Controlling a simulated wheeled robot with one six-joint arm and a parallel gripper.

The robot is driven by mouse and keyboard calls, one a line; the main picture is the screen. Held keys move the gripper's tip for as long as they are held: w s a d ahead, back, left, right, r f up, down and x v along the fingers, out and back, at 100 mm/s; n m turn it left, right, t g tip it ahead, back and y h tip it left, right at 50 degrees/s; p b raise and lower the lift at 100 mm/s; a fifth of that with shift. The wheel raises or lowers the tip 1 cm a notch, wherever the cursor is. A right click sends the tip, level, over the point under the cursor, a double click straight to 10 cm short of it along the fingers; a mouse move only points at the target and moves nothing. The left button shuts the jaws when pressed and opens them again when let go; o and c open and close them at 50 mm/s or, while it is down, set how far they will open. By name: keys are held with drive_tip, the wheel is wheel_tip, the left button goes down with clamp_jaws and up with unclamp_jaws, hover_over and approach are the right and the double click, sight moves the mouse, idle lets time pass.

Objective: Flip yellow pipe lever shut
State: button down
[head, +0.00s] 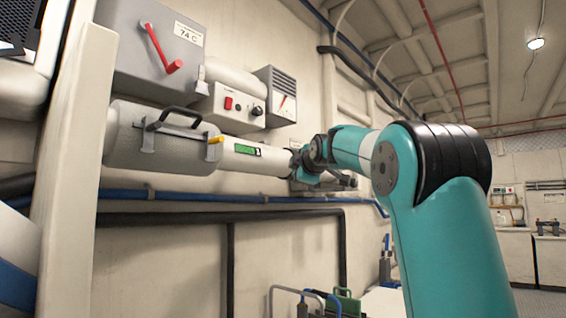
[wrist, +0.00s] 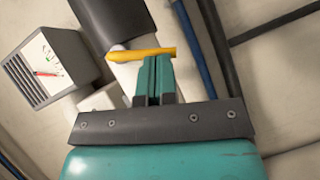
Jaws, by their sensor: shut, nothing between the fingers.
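The yellow lever (wrist: 140,54) crosses the wrist view just beyond my fingertips. In the head view its short yellow end (head: 215,140) shows beside the grey cylinder, on the pale pipe (head: 245,162). My gripper (wrist: 154,66) has its two teal fingers pressed together with nothing between them. The tips appear at or very close to the lever, but I cannot tell whether they touch it. In the head view my gripper is small and partly hidden at the far end of my arm, near the pipe's right end.
A grey cylinder with a black handle (head: 150,138) is left of the lever. Above are a grey box with a red lever (head: 165,62), a switch panel (head: 235,106) and a gauge box (head: 277,95).

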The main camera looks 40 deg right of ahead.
drive_tip(key=shift+d+f+b, duration=0.35)
drive_tip(key=shift+b, duration=0.1)
drive_tip(key=shift+w, duration=0.1)
idle(0.5)
drive_tip(key=w+a+b+v, duration=0.1)
drive_tip(key=a+b+v, duration=0.1)
drive_tip(key=v, duration=1)
drive_tip(key=shift+s+a+r+b, duration=0.15)
drive_tip(key=shift+a+r+b, duration=0.05)
drive_tip(key=shift+a+b, duration=0.25)
